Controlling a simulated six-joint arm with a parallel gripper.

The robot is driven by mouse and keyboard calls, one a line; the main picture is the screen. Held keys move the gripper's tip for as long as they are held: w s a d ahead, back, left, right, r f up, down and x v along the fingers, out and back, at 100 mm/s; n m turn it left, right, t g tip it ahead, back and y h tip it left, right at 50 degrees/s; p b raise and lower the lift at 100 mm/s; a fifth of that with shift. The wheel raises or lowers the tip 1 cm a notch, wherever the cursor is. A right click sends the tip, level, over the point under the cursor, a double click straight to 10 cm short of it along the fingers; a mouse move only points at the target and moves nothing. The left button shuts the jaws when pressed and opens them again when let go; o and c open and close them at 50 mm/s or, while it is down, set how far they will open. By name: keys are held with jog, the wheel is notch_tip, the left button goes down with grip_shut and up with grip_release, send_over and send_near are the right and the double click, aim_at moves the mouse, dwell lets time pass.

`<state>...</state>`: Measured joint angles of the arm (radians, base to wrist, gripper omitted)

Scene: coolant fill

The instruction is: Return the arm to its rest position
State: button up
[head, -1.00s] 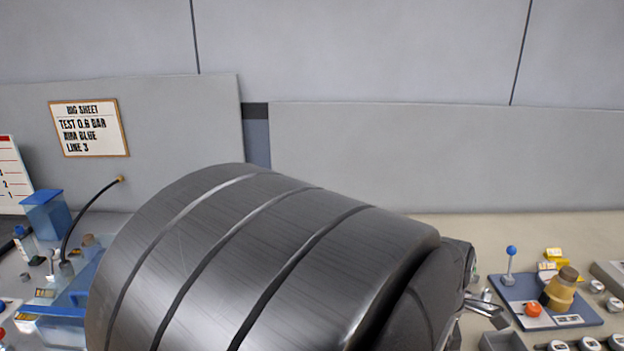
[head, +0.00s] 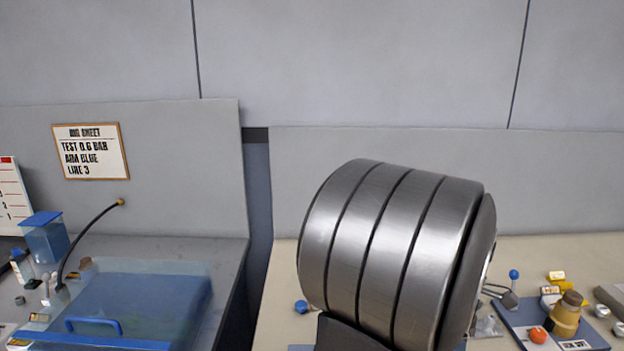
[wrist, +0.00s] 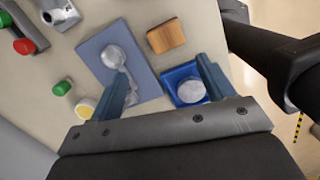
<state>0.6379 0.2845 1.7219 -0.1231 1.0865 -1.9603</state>
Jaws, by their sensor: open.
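My gripper (wrist: 165,88) shows in the wrist view with its two blue-grey fingers spread apart and nothing between them. It hangs above the bench (wrist: 60,68). Below it lie a blue-grey mat (wrist: 93,51) with a grey metal fitting (wrist: 115,56) on it, and a blue tray (wrist: 172,78) holding a round grey-white piece (wrist: 191,91). The right finger overlaps the view of the tray. In the head view my arm's large ribbed metal link fills the centre right, and the gripper is hidden.
A wooden block (wrist: 166,36), green cap (wrist: 62,88) and cream-topped piece (wrist: 86,108) lie nearby. A clear case with a blue lid (head: 140,303) stands left, beside a gap between benches. A blue mat (head: 530,318) with a tan bottle (head: 565,314) is at right.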

jog(key=w+f, duration=0.1)
jog(key=w, duration=0.2)
jog(key=w+d+f, duration=0.1)
jog(key=w, duration=0.2)
jog(key=w+d+f, duration=0.1)
jog(key=w, duration=0.2)
jog(key=shift+w+d+f, duration=0.1)
jog(key=shift+w+f, duration=0.1)
jog(key=shift+f, duration=0.4)
jog(key=shift+s+r, duration=0.1)
jog(key=s+a+r, duration=0.2)
jog(key=s, duration=0.5)
jog(key=s+a+r, duration=0.2)
jog(key=s+r, duration=0.1)
jog(key=s, duration=0.5)
jog(key=shift+a, duration=0.25)
